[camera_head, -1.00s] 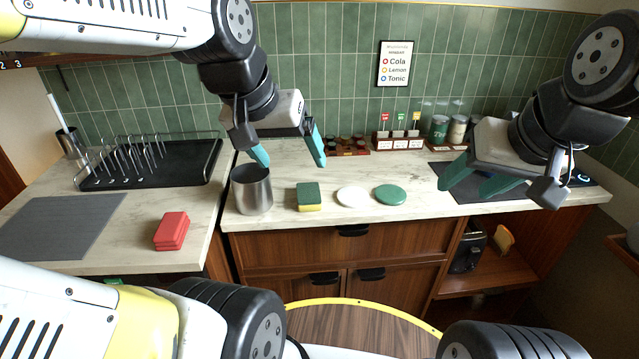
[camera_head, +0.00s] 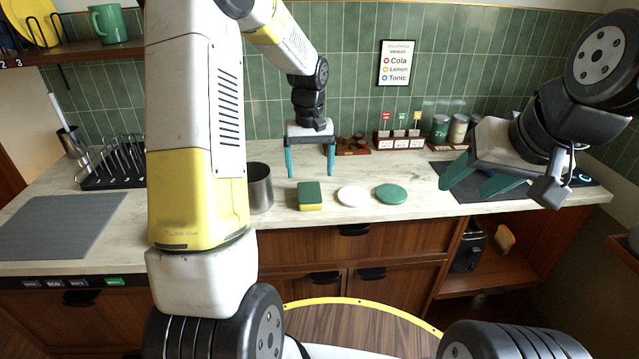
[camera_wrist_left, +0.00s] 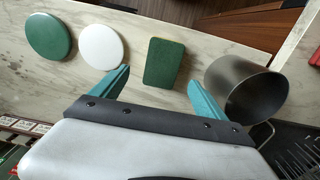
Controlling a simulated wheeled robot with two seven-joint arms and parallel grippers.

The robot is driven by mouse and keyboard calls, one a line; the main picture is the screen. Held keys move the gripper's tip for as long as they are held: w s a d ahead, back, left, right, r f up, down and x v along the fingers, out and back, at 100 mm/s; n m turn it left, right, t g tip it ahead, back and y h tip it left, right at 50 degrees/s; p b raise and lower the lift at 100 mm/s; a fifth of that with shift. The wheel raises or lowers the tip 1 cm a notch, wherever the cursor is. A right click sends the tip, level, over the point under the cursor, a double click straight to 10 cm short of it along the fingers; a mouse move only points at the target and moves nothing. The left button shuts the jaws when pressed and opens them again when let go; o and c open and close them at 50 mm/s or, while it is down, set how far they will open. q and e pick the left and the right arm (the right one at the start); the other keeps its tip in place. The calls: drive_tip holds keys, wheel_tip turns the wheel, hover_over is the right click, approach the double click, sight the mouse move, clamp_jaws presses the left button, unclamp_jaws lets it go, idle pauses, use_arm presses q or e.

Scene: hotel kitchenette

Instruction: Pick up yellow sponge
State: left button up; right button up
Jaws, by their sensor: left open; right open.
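The sponge (camera_head: 310,197) lies on the marble counter, green on top with a yellow lower layer. It stands between a metal cup and a white disc. My left gripper (camera_head: 311,174) is open, pointing down behind the sponge with its teal fingers spread and nothing between them. In the left wrist view the sponge (camera_wrist_left: 163,62) shows its green top, beyond the fingertips of my left gripper (camera_wrist_left: 158,82) and within the gap between them. My right gripper (camera_head: 466,190) is open and empty over the dark mat at the right.
The metal cup (camera_head: 260,188) stands close left of the sponge, near a left fingertip in the wrist view. A white disc (camera_head: 353,196) and a green disc (camera_head: 390,194) lie to the right. A dish rack (camera_head: 112,165) and grey mat (camera_head: 62,225) are at the left.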

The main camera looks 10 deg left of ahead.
sight(309, 192)
use_arm(q)
drive_tip(key=f, duration=0.7)
drive_tip(key=shift+s+a, duration=0.1)
drive_tip(key=shift+s, duration=0.2)
drive_tip(key=c, duration=1.6)
drive_tip(key=shift+o, duration=0.2)
drive_tip(key=shift+r, duration=0.55)
drive_tip(key=r, duration=0.2)
drive_tip(key=shift+s+r, duration=0.35)
drive_tip(key=s+d+r, duration=0.1)
drive_tip(key=s+d, duration=0.3)
drive_tip(key=s, duration=1)
drive_tip(key=shift+s+d+r, duration=0.15)
drive_tip(key=shift+s+d, duration=0.05)
drive_tip(key=shift+s, duration=0.15)
